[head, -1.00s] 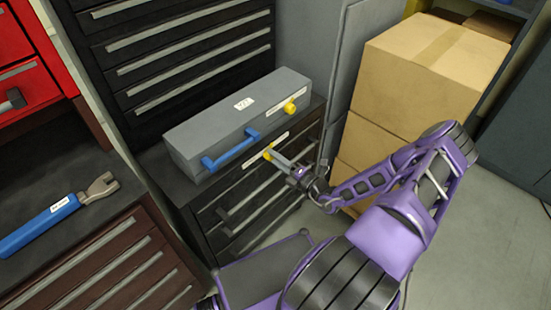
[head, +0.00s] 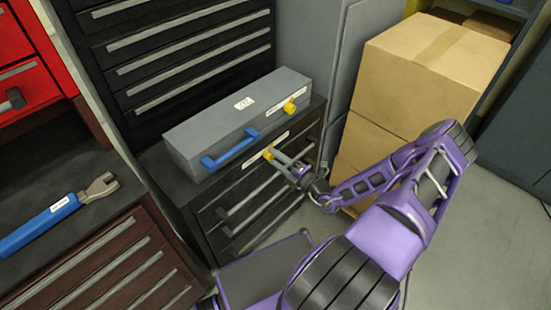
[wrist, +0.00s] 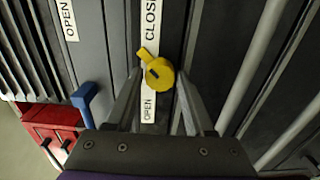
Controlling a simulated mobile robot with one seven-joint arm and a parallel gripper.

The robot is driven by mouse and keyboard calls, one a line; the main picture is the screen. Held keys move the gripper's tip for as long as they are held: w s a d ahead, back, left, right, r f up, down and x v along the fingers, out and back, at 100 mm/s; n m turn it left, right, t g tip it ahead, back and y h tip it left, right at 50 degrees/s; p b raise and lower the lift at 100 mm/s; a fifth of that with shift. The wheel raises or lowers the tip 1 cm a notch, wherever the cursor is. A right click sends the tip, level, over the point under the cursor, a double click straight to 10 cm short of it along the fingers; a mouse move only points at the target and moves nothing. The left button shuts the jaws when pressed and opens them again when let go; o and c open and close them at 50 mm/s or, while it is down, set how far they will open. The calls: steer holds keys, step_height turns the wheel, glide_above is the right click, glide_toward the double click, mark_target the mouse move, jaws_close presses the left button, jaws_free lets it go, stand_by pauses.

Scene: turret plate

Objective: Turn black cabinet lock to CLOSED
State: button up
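The black cabinet (head: 240,195) stands at the centre of the head view. Its yellow lock knob (head: 268,153) is on the front near the top edge, beside a white label. In the wrist view the knob (wrist: 160,78) has its tab pointing to the upper left. The label strip (wrist: 149,110) reads OPEN below the knob and CLOS above, cut off by the picture edge. My gripper (wrist: 158,85) is open, one finger on each side of the knob, with visible gaps. It also shows in the head view (head: 282,160), in front of the cabinet.
A grey toolbox (head: 230,110) with a blue handle (head: 230,150) and another yellow knob (head: 290,107) sits on the cabinet. Cardboard boxes (head: 420,80) stand to the right. A blue-handled wrench (head: 60,215) lies on the left bench. Drawer handles lie close to the gripper.

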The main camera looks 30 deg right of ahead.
steer(key=o, duration=0.3)
steer(key=v, duration=1.7)
steer(key=shift+s+b, duration=0.2)
steer(key=shift+b, duration=0.1)
